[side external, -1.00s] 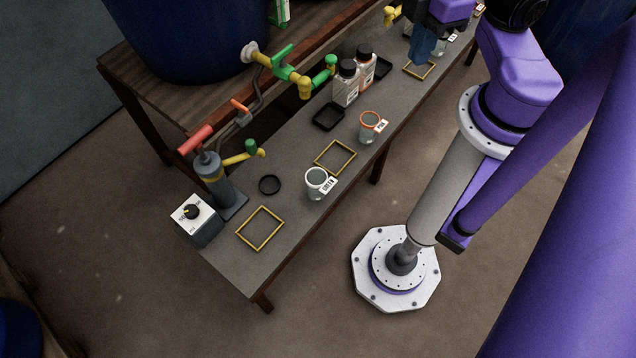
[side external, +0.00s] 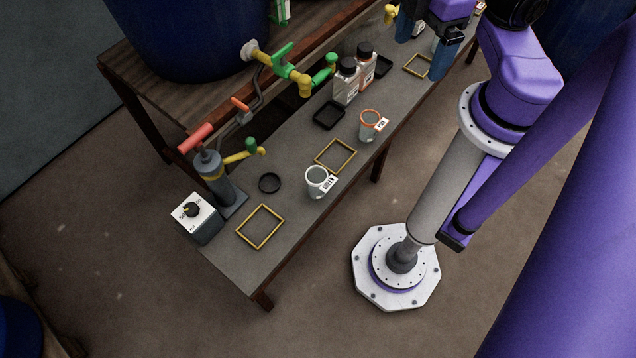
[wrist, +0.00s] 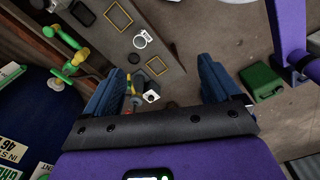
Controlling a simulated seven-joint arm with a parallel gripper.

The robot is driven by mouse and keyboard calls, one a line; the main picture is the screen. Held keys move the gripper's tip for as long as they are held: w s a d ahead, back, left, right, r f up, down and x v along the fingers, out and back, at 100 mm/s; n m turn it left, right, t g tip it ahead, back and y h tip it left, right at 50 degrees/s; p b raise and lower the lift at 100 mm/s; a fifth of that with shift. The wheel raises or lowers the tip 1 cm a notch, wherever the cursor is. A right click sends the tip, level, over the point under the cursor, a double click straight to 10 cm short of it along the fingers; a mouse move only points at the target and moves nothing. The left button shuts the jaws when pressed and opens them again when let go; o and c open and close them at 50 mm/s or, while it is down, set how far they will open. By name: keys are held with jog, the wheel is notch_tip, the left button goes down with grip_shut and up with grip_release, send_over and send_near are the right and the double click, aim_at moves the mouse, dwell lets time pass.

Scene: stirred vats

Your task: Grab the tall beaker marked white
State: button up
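My gripper (side external: 420,54) is at the far right end of the grey bench, its two blue fingers spread apart with nothing visible between them. The wrist view also shows the open gripper (wrist: 160,68). An orange-rimmed beaker with a white label (side external: 369,126) stands farther back.
Yellow square frames (side external: 260,228) and black trays (side external: 328,115) lie on the bench (side external: 240,270). Two black-capped bottles (side external: 346,84) stand beside the green-handled valve (side external: 290,74). A dial box (side external: 195,220) is at the near end. A blue vat (side external: 185,35) stands behind.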

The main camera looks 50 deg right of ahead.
jog(key=m, duration=1.7)
send_over(318, 180)
jog(key=s+a, duration=0.2)
jog(key=a, duration=0.1)
notch_tip(318, 180, down, 35)
jog(key=shift+h, duration=0.3)
jog(key=f, duration=1.6)
jog(key=shift+w+d+f, duration=0.15)
jog(key=shift+d+f, duration=0.2)
jog(key=shift+f, duration=0.05)
jog(key=c, duration=1)
